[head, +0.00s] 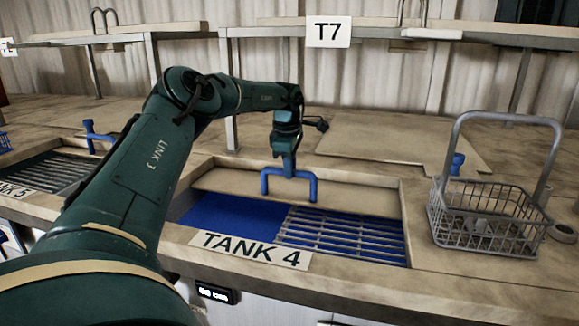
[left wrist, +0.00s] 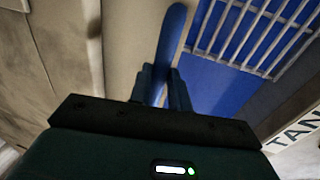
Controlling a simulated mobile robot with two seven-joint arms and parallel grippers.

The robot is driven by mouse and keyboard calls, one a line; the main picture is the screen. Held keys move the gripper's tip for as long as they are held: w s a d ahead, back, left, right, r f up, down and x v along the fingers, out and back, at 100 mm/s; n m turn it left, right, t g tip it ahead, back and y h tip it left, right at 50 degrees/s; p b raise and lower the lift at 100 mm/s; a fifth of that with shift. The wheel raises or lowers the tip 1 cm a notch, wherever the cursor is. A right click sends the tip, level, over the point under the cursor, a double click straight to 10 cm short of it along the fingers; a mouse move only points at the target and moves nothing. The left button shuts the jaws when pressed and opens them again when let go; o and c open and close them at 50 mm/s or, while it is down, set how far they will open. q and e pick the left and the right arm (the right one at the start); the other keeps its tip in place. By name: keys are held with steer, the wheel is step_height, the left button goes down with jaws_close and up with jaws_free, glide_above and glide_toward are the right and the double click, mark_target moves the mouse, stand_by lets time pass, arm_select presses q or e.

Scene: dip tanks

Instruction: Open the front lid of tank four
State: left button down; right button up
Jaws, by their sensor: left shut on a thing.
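Tank four, marked by its TANK 4 label (head: 250,249), is in the middle of the head view. Its front shows a blue surface (head: 235,214) on the left and a metal grate (head: 345,233) on the right. A beige lid panel (head: 350,197) lies along the back of the opening and bears a blue handle (head: 312,188). My left gripper (head: 289,170) comes down from above and is shut on this handle. In the left wrist view, the gripper (left wrist: 162,82) grips the blue handle (left wrist: 173,35) between its fingers. My right gripper is out of view.
A wire basket (head: 485,225) with a tall handle stands right of the tank. Another lid with a blue handle (head: 457,163) lies behind it. Tank five's grate (head: 45,172) is at left. A shelf with a T7 sign (head: 328,32) crosses behind my arm.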

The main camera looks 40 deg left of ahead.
arm_select(q)
steer(key=c, duration=1.3)
jaws_free()
steer(key=shift+r, duration=0.1)
step_height(320, 180, up, 13)
steer(key=s+d, duration=0.1)
steer(key=s, duration=0.1)
steer(key=shift+s+d+b, duration=0.15)
steer(key=shift+b, duration=0.3)
